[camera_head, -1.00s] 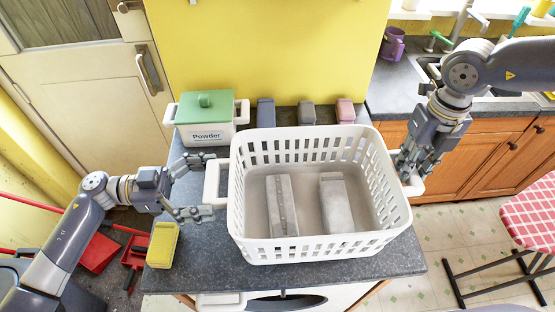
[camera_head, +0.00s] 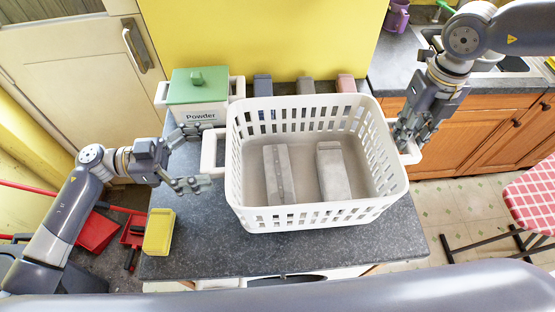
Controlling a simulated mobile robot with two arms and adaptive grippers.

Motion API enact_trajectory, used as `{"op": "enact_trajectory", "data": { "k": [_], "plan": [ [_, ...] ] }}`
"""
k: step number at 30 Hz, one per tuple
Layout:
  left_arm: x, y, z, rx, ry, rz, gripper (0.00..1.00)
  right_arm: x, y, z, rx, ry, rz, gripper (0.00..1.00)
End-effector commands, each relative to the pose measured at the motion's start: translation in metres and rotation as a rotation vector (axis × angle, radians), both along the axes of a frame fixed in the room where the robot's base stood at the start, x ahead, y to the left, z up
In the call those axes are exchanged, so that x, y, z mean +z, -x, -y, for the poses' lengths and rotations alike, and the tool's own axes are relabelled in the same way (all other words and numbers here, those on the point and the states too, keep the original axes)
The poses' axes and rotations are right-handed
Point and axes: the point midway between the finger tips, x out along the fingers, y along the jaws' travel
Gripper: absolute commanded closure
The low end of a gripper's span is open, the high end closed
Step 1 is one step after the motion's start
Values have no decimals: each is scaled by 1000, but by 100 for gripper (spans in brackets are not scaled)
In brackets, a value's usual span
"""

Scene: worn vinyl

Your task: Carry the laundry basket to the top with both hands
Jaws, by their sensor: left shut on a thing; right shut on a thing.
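The white laundry basket (camera_head: 318,216) stands upright over the grey worktop in the middle of the view, with two grey blocks (camera_head: 279,175) (camera_head: 333,172) inside. Whether its base touches the worktop is hard to tell. My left gripper (camera_head: 199,157) is at the basket's left handle (camera_head: 210,156), one finger toward the far end and one toward the near end, shut on it. My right gripper (camera_head: 408,140) is shut on the right handle (camera_head: 410,155), its fingers partly covering it.
A green-lidded powder box (camera_head: 198,110) stands behind left. Several small blocks line the yellow panel (camera_head: 262,45). A yellow block (camera_head: 159,232) lies on the worktop (camera_head: 300,255) near the left edge. A purple mug (camera_head: 397,17) and checked board (camera_head: 532,200) are at right.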

Motion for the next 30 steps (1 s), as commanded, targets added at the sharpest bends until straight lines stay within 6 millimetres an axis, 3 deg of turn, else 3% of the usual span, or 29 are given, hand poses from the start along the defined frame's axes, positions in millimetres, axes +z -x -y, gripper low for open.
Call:
{"op": "enact_trajectory", "data": {
  "k": [29,30],
  "plan": [
    [-45,0,0,-1,3,1,52,-45,0,-1,-1,-2,2,100],
    [-44,1,0,-1,0,0,2,-43,0,-1,-1,-2,1,70]
  ]
}}
